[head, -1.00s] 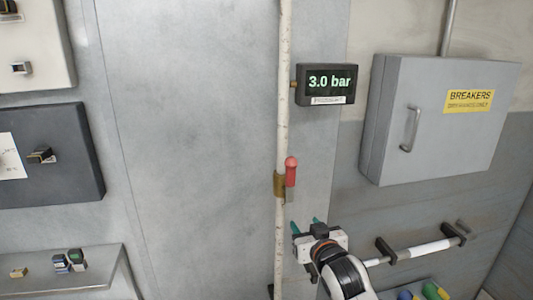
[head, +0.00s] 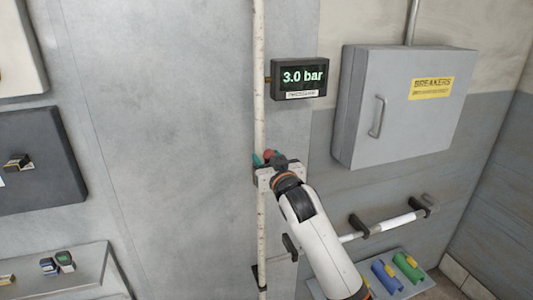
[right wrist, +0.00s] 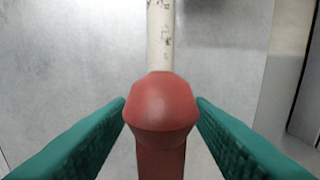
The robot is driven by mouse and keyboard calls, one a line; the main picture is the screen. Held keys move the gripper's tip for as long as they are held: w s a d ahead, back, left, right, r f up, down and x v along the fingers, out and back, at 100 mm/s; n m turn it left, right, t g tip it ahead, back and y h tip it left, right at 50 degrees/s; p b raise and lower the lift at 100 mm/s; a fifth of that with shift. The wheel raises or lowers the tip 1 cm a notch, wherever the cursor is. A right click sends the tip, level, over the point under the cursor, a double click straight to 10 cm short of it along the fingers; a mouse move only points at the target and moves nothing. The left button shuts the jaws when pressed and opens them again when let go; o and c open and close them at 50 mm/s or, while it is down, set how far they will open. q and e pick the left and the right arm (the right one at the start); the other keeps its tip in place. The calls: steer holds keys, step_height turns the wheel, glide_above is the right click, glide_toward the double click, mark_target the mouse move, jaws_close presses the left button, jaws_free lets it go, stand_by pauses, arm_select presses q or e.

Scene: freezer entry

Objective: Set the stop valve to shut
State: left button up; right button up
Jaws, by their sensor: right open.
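The stop valve has a red lever with a rounded knob (head: 269,154) on the white vertical pipe (head: 260,100). In the head view my right gripper (head: 268,160) is at the valve and hides its body and most of the lever. In the right wrist view the red knob (right wrist: 160,102) is between the two green fingers (right wrist: 161,125), with a small gap on each side. The lever runs down from the knob, in line with the pipe behind it. My right gripper is open around the knob. My left gripper is not in view.
A pressure display (head: 299,79) beside the pipe reads 3.0 bar. A grey breaker box (head: 397,115) with a handle hangs to the right. A horizontal rail (head: 390,224) runs below it, over a shelf with blue and green items. A bench (head: 70,275) is at lower left.

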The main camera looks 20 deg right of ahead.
steer(key=shift+w, duration=0.5)
jaws_close()
